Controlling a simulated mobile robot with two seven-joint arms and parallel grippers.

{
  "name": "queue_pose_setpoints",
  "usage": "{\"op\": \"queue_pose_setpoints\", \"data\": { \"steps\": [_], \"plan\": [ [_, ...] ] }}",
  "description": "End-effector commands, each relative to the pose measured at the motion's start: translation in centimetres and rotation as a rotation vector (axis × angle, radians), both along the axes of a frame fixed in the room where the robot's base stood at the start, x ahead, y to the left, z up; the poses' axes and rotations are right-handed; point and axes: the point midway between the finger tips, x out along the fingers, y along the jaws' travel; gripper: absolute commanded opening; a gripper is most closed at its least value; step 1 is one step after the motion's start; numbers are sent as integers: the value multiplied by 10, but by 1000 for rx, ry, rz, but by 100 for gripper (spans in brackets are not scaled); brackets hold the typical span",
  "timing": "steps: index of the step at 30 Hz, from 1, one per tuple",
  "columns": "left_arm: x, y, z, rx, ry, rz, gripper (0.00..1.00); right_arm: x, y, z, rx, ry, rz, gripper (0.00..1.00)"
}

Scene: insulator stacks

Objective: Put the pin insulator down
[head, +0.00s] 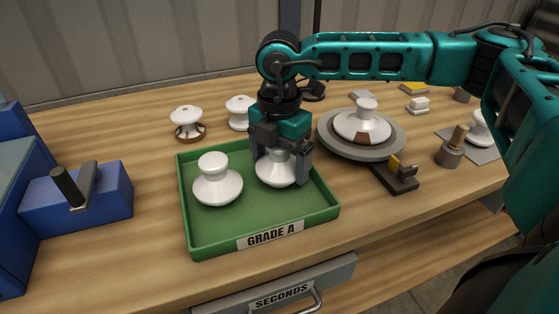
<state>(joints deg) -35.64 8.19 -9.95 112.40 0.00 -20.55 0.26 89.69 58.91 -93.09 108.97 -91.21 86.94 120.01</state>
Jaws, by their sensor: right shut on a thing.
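My right gripper (281,168) points down over the green tray labelled GRADE A (217,250). It is shut on a white pin insulator (275,172), at the right side inside the tray. The insulator is upright and its base is at or close to the tray floor; I cannot tell whether it touches. The fingers hide its upper part. A second white insulator (217,187) stands upright in the left part of the tray, apart from the held one. My left gripper is not in view.
A round grey turntable (335,147) behind right bears a white insulator with a brown patch (362,126). Two more insulators (187,122) (239,112) stand behind the tray. A blue block with a lever (110,197) is at left. A SECONDS drawer (335,275) is below the front edge.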

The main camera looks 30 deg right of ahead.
Motion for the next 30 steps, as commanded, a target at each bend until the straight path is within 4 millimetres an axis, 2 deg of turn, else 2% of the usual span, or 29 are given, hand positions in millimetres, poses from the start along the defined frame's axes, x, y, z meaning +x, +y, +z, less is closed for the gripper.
{"op": "queue_pose_setpoints", "data": {
  "steps": [8, 13, 14, 15, 25, 30],
  "plan": [
    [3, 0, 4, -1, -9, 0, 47, 1, 0, -3, 2, -5, 0, 36],
    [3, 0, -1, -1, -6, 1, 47, 1, 0, -8, 1, -4, 0, 36],
    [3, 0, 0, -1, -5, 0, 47, 0, 0, -7, 0, -1, 0, 96],
    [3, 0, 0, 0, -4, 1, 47, 0, 0, -7, -1, -1, 0, 100],
    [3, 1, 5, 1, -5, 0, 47, 1, 0, 0, 1, -3, 0, 100],
    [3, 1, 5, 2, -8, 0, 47, 1, 1, 28, 2, -6, 0, 100]
  ]
}}
